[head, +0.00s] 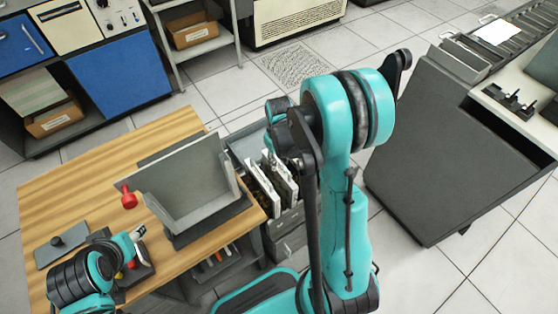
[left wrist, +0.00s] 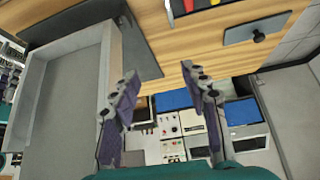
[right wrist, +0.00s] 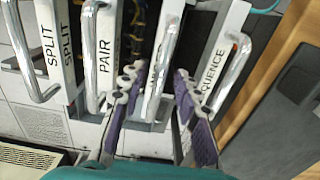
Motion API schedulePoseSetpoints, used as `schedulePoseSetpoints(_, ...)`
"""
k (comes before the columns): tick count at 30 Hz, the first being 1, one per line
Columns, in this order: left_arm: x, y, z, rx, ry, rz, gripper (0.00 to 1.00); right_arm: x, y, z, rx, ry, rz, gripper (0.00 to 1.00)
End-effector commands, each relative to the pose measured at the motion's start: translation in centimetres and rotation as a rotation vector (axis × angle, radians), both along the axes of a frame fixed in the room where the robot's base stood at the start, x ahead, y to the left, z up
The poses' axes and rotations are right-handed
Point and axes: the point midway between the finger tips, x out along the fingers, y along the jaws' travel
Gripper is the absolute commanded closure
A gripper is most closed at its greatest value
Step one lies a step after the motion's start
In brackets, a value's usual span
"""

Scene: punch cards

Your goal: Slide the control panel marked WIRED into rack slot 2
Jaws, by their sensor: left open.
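Several white-faced control panels with silver handles stand side by side in the right wrist view, labelled SPLIT (right wrist: 62,45), PAIR (right wrist: 106,45) and a partly covered word ending in QUENCE. Between PAIR and that one is a panel (right wrist: 166,45) whose label is mostly hidden; I cannot read WIRED. My right gripper (right wrist: 158,78) is open, its purple-padded fingers on either side of this panel's handle, with gaps showing. In the head view the panels (head: 262,188) stand beside the wooden table. My left gripper (left wrist: 161,72) is open and empty near a grey open-topped frame (left wrist: 55,95). I see no slot number.
The grey frame (head: 182,182) stands on the wooden table (head: 85,180), with a red knob (head: 128,198) beside it. A flat dark plate with a knob (head: 62,248) lies front left. A dark grey machine (head: 425,150) stands right, with open floor between.

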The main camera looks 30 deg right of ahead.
Motion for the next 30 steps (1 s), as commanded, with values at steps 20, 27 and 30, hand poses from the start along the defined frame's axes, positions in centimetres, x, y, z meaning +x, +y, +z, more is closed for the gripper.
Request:
schedulePoseSetpoints(20, 0.0, 0.0, 0.0, 0.000, 0.000, 0.000, 0.55, -0.1, 0.0, 7.3, 0.000, 0.000, 0.000, 0.67)
schedulePoseSetpoints(27, 0.0, 0.0, 0.0, 0.000, 0.000, 0.000, 0.55, 0.0, 0.0, 11.1, 0.000, 0.000, 0.000, 0.67)
schedulePoseSetpoints(30, 0.0, 0.0, 0.0, 0.000, 0.000, 0.000, 0.55, 0.0, 0.0, 11.7, 0.000, 0.000, 0.000, 0.67)
